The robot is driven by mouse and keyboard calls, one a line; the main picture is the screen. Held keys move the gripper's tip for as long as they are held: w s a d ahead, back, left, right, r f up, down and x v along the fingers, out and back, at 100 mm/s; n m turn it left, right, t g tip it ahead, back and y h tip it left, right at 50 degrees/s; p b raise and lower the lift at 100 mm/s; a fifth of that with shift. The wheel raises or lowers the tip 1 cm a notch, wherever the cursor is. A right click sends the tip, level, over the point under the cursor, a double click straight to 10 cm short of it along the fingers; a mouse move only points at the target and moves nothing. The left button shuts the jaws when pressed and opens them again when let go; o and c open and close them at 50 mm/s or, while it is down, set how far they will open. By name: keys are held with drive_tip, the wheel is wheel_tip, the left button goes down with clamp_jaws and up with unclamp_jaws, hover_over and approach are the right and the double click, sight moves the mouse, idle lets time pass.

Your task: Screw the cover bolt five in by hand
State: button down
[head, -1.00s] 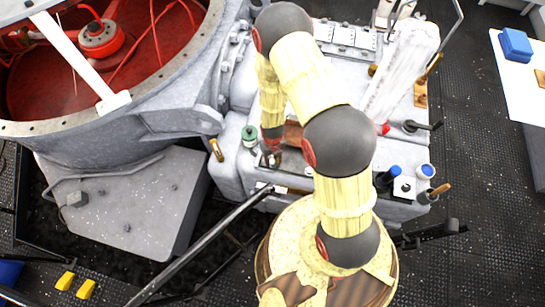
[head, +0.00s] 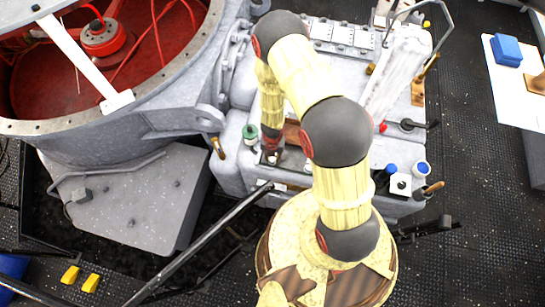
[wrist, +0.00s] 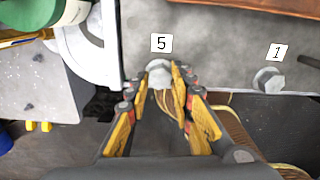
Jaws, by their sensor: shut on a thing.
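The cover bolt five (wrist: 159,73) is a pale grey hex head beside a white label "5" (wrist: 161,43) in the wrist view. My gripper (wrist: 160,80) is closed around this head, with a yellow finger on each side. The bolt's shank is hidden, so how deep it sits cannot be seen. In the head view my gripper (head: 271,157) points down at the near-left part of the grey housing (head: 232,167). A second hex bolt (wrist: 268,80) sits to the right by a label "1" (wrist: 276,53), apart from my fingers.
A green-and-white container (head: 250,133) stands just left of my gripper. A large grey ring with a red interior (head: 50,75) lies to the left. Bottles, a blue-capped one (head: 391,169) among them, and tools stand on the housing's right side. A dark rail (head: 215,230) crosses in front.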

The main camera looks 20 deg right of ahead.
sight(273, 159)
drive_tip(key=shift+w+r+m, duration=0.1)
drive_tip(key=shift+w+m, duration=0.05)
drive_tip(key=shift+m, duration=0.85)
drive_tip(key=shift+w+r+m, duration=0.1)
drive_tip(key=shift+w+m, duration=0.05)
drive_tip(key=shift+m, duration=0.85)
drive_tip(key=c, duration=1.9)
unclamp_jaws()
drive_tip(key=o, duration=0.4)
drive_tip(key=shift+s+f, duration=0.15)
drive_tip(key=shift+s, duration=0.05)
drive_tip(key=shift+c, duration=0.2)
drive_tip(key=shift+r, duration=3.75)
